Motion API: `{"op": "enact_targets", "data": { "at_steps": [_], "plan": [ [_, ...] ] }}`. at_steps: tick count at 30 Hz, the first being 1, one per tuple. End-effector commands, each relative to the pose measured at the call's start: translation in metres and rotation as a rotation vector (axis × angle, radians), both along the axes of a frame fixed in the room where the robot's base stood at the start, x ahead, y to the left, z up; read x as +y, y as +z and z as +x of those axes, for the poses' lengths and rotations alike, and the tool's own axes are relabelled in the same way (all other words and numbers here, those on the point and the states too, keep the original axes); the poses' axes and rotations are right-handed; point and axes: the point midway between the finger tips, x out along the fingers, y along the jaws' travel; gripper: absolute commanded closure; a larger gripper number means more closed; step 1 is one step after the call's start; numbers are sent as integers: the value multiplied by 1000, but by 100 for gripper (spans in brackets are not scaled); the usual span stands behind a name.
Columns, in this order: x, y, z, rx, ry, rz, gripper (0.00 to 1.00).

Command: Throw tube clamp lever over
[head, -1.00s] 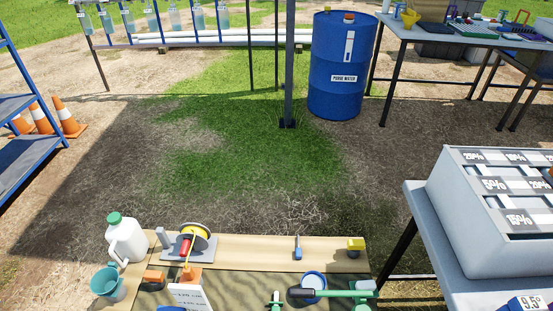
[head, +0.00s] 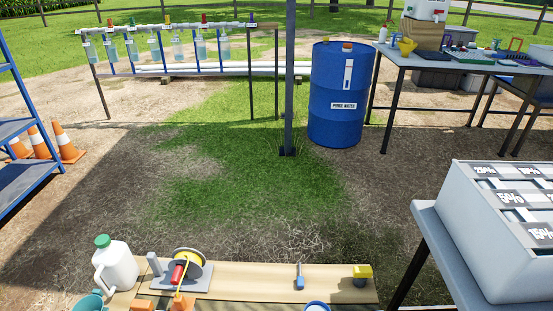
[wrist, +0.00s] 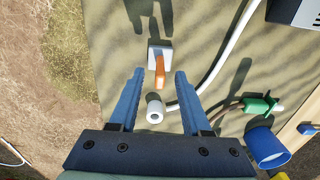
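In the wrist view an orange lever (wrist: 160,72) stands on a small pale block (wrist: 158,47), which looks like the tube clamp. A white cylindrical end (wrist: 154,110) lies nearer me, and a white tube (wrist: 218,63) curves past on the right. My gripper (wrist: 159,74) is open, its two blue fingers on either side of the lever in the picture. Nothing is held between them. I cannot tell the height of the fingers over the lever. The head view does not show the clamp or my gripper.
In the wrist view a green fitting (wrist: 260,103) and a blue cup (wrist: 267,146) lie at right. In the head view a white jug (head: 117,268), a reel (head: 187,268) and a yellow-topped piece (head: 362,272) stand along the near table's back edge. A grey box (head: 500,225) stands at right.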

Motion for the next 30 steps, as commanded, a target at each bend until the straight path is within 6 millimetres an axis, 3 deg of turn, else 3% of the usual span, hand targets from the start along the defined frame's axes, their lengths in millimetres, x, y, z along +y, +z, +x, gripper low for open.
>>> {"op": "enact_targets", "data": {
  "at_steps": [1,7,8,14,24,30],
  "plan": [
    [0,0,0,0,0,0,63],
    [0,0,0,0,0,0,99],
    [0,0,0,0,0,0,100],
    [-1,0,-3,-7,0,-2,100],
    [-1,-11,-40,-165,1,-12,100],
    [0,-12,-43,-192,0,-10,100]
  ]
}}
